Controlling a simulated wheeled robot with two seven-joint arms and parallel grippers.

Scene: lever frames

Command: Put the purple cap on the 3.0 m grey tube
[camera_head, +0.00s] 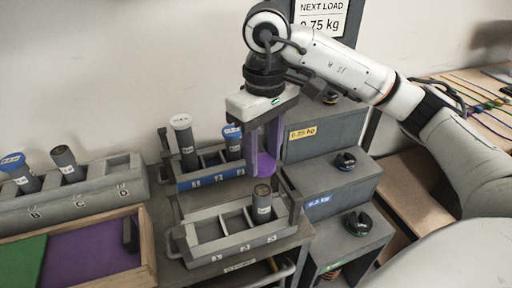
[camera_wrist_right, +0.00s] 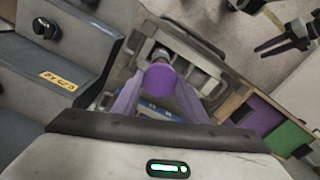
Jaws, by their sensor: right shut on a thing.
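My right gripper (camera_head: 264,143) points down and is shut on the purple cap (camera_head: 265,164); the cap also shows between the fingers in the wrist view (camera_wrist_right: 160,78). An uncapped grey tube (camera_head: 262,206) stands upright in the front grey rack, just below the cap in the head view. The cap appears apart from it, and largely hides what lies below it in the wrist view. The tube labels are too small to read. A dark arm part (camera_wrist_right: 285,38), perhaps my left gripper, shows in the wrist view.
A blue-fronted rack (camera_head: 212,176) behind holds a white-capped tube (camera_head: 187,148) and a blue-capped tube (camera_head: 232,142). The left rack (camera_head: 105,189) also holds a blue-capped tube (camera_head: 20,173). Grey steps (camera_head: 330,183) with black knobs stand close right. A purple-and-green tray (camera_head: 92,252) lies front left.

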